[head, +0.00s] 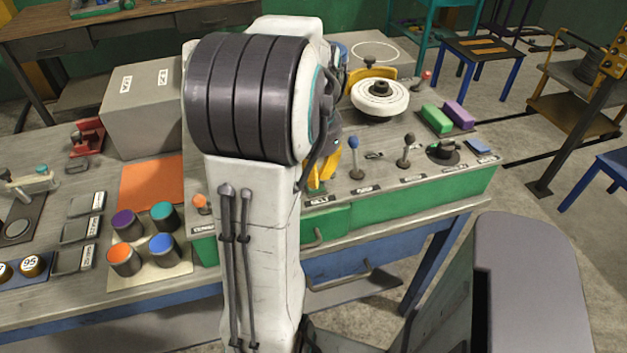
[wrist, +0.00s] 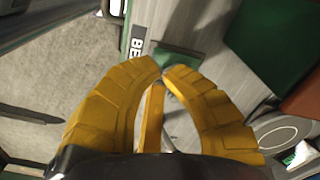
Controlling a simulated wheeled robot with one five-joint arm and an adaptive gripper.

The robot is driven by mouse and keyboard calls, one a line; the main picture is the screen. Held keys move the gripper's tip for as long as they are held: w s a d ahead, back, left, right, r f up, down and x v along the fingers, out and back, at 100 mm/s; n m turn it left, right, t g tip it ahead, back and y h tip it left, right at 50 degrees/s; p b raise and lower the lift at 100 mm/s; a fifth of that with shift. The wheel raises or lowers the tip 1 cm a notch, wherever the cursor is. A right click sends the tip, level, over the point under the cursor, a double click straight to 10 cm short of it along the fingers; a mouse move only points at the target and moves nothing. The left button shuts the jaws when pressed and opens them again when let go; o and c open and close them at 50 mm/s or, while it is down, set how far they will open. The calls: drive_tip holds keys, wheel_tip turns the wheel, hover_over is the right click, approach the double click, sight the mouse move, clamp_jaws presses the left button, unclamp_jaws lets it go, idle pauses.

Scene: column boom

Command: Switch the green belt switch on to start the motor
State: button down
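The green belt switch shows as a green base plate (head: 317,189) above the BELT label on the console's front edge in the head view. Its base also shows just beyond the fingertips in the wrist view (wrist: 180,61), with part of the label at its left. I cannot make out its lever, and my arm and fingers cover part of the area. My gripper (wrist: 161,70) has yellow fingers with their tips together, and I see nothing held between them. In the head view, my gripper (head: 335,172) is mostly hidden behind my arm, close over the switch.
A blue-topped lever (head: 353,142) and a black lever (head: 407,139) stand to the right on the console. A white round disc (head: 379,94) is behind them. An orange-topped control (head: 200,203) is left of my arm. Colored cylinders (head: 162,246) stand farther left.

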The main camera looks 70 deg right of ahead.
drive_tip(key=shift+f+b, duration=0.75)
drive_tip(key=shift+f, duration=0.3)
idle(0.4)
drive_tip(key=shift+r, duration=0.1)
drive_tip(key=shift+r+p, duration=3.15)
drive_tip(key=shift+r, duration=0.35)
